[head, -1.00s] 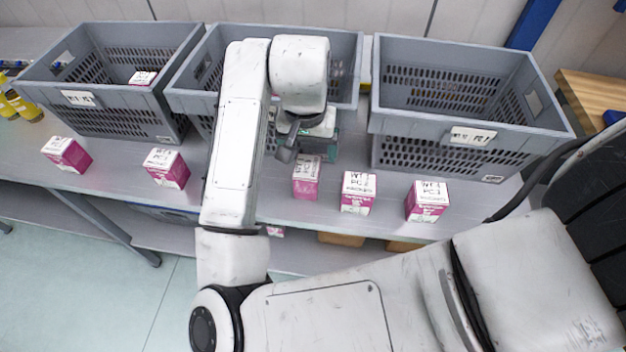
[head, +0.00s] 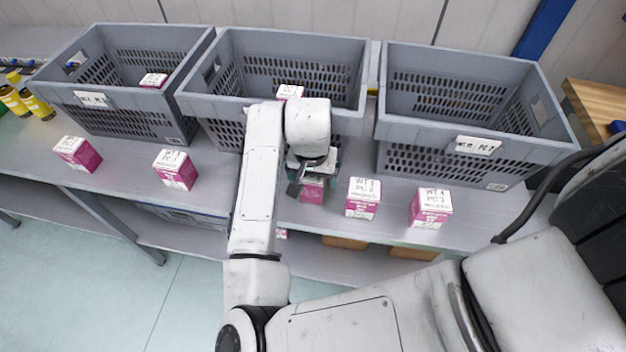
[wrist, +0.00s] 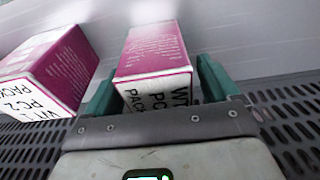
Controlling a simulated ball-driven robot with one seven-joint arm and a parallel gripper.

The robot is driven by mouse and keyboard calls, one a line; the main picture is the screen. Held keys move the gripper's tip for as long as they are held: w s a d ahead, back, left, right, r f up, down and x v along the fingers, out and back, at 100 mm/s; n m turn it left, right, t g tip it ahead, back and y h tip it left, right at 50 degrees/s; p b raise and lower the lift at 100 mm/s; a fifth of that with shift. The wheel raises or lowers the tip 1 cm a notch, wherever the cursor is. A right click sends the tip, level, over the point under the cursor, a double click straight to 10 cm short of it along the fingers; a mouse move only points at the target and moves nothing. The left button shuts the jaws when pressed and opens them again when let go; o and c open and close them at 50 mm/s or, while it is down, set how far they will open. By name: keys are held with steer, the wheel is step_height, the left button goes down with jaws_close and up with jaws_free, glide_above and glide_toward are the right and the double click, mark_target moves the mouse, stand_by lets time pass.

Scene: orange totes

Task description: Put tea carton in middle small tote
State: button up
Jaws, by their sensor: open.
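My gripper (head: 314,172) is open and points down over a pink-and-white tea carton (head: 311,192) on the table in front of the middle tote. In the wrist view, the teal fingers of my gripper (wrist: 155,76) stand on either side of this carton (wrist: 152,62), with a small gap visible at the right finger. Its far lower part is partly hidden in the head view. The middle grey tote (head: 205,106) stands behind my gripper, and another carton (head: 290,91) shows inside it, partly covered by my arm.
A left grey tote (head: 50,82) holds one carton (head: 153,80); the right grey tote (head: 540,150) looks empty. Cartons stand on the table at left (head: 78,153), (head: 175,169) and at right (head: 363,198), (head: 430,208). In the wrist view, a neighbouring carton (wrist: 50,70) is close to the left finger.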

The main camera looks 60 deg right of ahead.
steer(key=c, duration=1.3)
steer(key=shift+r, duration=0.2)
steer(key=shift+r, duration=0.25)
step_height(320, 180, up, 2)
steer(key=shift+r, duration=0.1)
steer(key=s+a+r+b, duration=0.2)
steer(key=s+a+r, duration=0.7)
steer(key=s+r, duration=0.1)
steer(key=shift+s, duration=0.4)
